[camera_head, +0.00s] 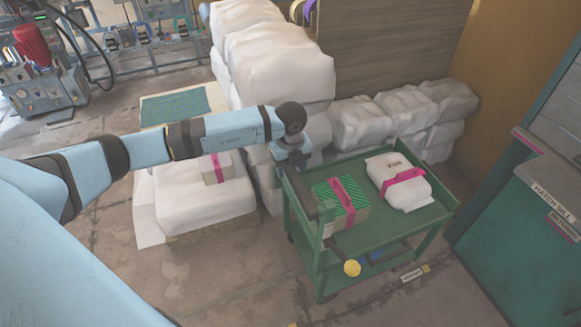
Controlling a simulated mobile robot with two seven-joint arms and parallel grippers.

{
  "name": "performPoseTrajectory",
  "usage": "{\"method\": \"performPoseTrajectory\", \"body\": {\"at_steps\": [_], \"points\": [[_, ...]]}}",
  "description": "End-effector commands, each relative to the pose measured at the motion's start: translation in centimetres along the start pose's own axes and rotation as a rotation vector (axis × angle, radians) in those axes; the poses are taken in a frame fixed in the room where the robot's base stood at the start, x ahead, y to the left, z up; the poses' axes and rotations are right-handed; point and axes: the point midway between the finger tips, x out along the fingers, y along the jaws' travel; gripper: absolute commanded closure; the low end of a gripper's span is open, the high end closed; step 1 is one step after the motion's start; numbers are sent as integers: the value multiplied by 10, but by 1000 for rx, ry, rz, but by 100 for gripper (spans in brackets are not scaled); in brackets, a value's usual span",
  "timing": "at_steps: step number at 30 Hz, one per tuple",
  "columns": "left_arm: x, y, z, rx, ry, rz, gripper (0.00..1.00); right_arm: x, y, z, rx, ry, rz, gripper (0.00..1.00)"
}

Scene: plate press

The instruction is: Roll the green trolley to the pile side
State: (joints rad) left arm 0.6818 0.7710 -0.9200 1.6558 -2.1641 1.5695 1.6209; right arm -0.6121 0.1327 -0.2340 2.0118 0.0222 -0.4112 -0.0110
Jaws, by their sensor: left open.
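The green trolley (405,231) stands right of centre, in front of stacked white sacks. On its top lie a green-patterned box with a pink strap (326,190) and a white package with a pink strap (413,193). My left arm comes in from the left, and my left gripper (318,203) is at the trolley's left end, with its dark fingers by the upper left edge. It is open. Whether its fingers lie around the trolley's edge or handle, or touch it, I cannot tell. My right gripper is not in view.
A tall pile of white sacks (275,65) stands behind the trolley, with lower sacks (360,122) to its right. A low stack (200,205) lies on the left. A green cabinet marked hatch sill (510,235) is close on the right. Bare floor (220,280) shows in front.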

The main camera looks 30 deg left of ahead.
Motion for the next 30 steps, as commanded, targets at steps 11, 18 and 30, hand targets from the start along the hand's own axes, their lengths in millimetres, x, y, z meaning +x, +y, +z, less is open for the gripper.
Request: {"method": "performPoseTrajectory", "body": {"at_steps": [11, 18, 30], "points": [[7, 0, 0, 0, 0, 0, 45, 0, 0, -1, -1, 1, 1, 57], [6, 0, 0, 0, 0, 0, 98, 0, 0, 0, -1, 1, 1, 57], [7, 1, 6, -1, 0, 2, 100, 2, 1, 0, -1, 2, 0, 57]]}}
